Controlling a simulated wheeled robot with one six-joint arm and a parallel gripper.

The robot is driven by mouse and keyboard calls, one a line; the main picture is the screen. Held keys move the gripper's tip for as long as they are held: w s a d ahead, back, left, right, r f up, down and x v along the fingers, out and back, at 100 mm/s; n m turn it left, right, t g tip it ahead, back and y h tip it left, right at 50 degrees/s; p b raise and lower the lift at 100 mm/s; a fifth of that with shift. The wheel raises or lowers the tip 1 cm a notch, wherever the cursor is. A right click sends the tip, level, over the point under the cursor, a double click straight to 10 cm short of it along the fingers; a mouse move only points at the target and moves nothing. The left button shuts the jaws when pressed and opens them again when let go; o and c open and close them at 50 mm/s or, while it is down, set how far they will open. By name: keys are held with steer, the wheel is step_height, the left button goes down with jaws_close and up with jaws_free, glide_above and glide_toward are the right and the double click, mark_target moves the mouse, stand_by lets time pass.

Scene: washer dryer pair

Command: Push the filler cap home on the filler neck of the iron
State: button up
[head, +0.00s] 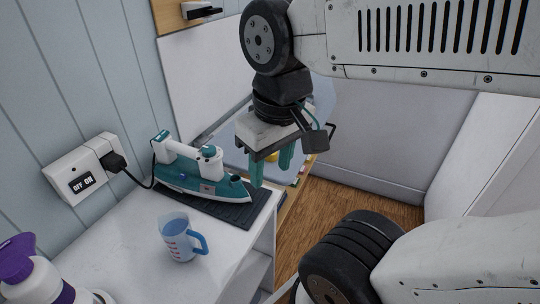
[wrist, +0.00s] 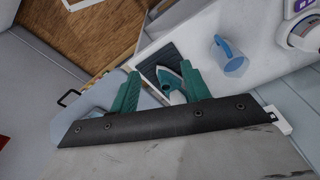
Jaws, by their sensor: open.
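The teal and white iron (head: 205,182) lies on a dark ribbed mat (head: 236,212) on the white top. A short white neck with a teal top (head: 209,152) rises from the iron's body; I cannot tell whether the cap is fully seated. My gripper (head: 270,172) is open, its teal fingers pointing down, above and to the right of the iron's tip. In the wrist view the iron (wrist: 168,80) shows between the fingers of my gripper (wrist: 160,82), partly hidden by them. Nothing shows held between the fingers.
A clear blue measuring jug (head: 178,240) stands in front of the iron. A purple-capped white bottle (head: 18,262) is at the lower left. The iron's black plug (head: 113,163) sits in a wall socket (head: 78,178). Wooden floor (head: 335,215) lies right of the white top.

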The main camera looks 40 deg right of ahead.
stand_by(0.3)
steer(key=o, duration=0.3)
steer(key=shift+m+g, duration=0.7)
steer(key=shift+g, duration=0.1)
steer(key=w+d+f, duration=0.3)
steer(key=w+d, duration=0.3)
steer(key=w, duration=0.1)
steer(key=w+d+f, duration=0.3)
steer(key=w+d, duration=0.4)
steer(key=w+d+f, duration=0.4)
steer(key=w+d, duration=0.2)
steer(key=w, duration=0.1)
steer(key=shift+w+d+f, duration=0.1)
steer(key=shift+w+d, duration=0.2)
steer(key=shift+d, duration=0.05)
steer(key=shift+f, duration=0.15)
steer(key=f, duration=0.7)
steer(key=shift+s+a+f, duration=0.2)
steer(key=shift+a, duration=0.05)
steer(key=c, duration=1.1)
